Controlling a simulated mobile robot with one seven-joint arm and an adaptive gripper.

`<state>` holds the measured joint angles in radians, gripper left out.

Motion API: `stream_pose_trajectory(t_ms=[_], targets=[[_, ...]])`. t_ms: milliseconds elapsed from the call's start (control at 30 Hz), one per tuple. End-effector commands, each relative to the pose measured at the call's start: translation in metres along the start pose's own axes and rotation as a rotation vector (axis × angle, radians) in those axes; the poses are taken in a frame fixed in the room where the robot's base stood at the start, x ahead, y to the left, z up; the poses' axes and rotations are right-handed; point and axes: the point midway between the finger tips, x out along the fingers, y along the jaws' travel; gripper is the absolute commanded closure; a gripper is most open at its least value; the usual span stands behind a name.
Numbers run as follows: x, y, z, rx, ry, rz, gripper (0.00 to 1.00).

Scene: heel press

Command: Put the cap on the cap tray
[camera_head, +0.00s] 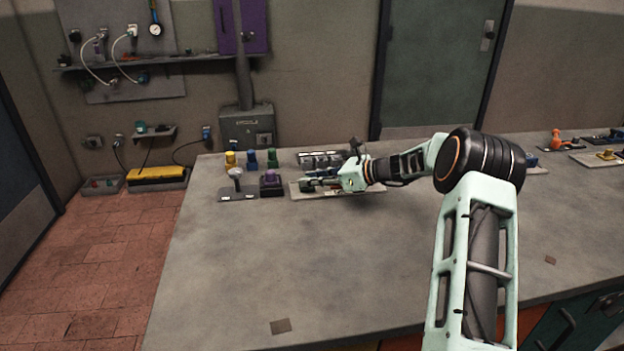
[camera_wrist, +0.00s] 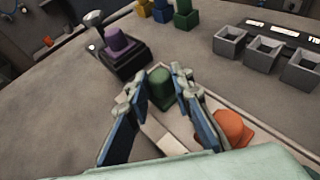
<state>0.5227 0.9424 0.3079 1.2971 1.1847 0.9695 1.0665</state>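A dark green cap-like piece (camera_wrist: 160,86) is between the two blue fingers of my gripper (camera_wrist: 160,78) in the wrist view, with small gaps seeming to show beside it. My gripper is open, low over a pale tray (camera_wrist: 150,127). An orange cap-like piece (camera_wrist: 231,126) is on this tray, just right of the right finger. The tray also shows under my gripper (camera_head: 322,181) in the head view (camera_head: 358,189). Whether the fingers touch the green piece is hard to tell. Which piece is the task's cap is not clear.
A purple piece on a black base (camera_wrist: 122,50) and a lever press (camera_head: 236,182) stand left of the tray. Yellow (camera_head: 230,159), blue (camera_head: 252,159) and green (camera_head: 272,158) pieces stand behind. Grey bins (camera_wrist: 263,50) are behind right. The front table is largely clear.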

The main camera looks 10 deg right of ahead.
Motion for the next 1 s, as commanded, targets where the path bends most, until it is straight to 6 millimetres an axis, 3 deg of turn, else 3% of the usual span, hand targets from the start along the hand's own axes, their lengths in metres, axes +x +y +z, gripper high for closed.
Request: stream_pose_trajectory(t_ms=[133, 467, 567, 1000], targets=[[0.0, 0.0, 0.0, 0.0, 0.0, 0.0, 0.63], [-0.002, 0.0, 0.004, 0.0, 0.0, -0.001, 0.63], [-0.015, -0.001, 0.004, 0.001, 0.0, -0.002, 0.63], [-0.102, -0.001, 0.004, 0.001, 0.0, -0.003, 0.63]])
